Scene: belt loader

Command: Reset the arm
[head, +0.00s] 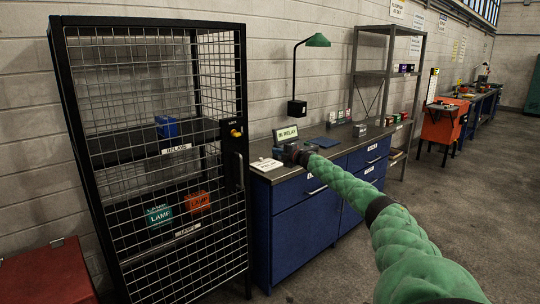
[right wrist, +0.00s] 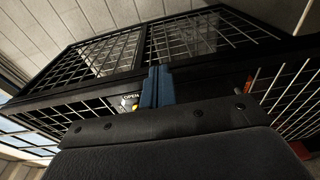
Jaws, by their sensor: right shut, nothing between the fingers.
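My right arm, in a green sleeve, reaches in from the lower right of the head view. Its gripper (head: 290,154) is over the workbench's left end, to the right of the black mesh cabinet and pointing towards it. In the right wrist view its blue fingers (right wrist: 157,86) are together with nothing between them. Beyond them is the cabinet's mesh (right wrist: 205,35). My left gripper is out of view.
The cabinet holds a blue box (head: 167,126), a teal lamp box (head: 159,215) and an orange lamp box (head: 198,201). The blue workbench (head: 300,222) carries a green lamp (head: 317,41) and an "IN RELAY" sign (head: 286,133). A red box (head: 45,275) stands lower left. Floor at right is clear.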

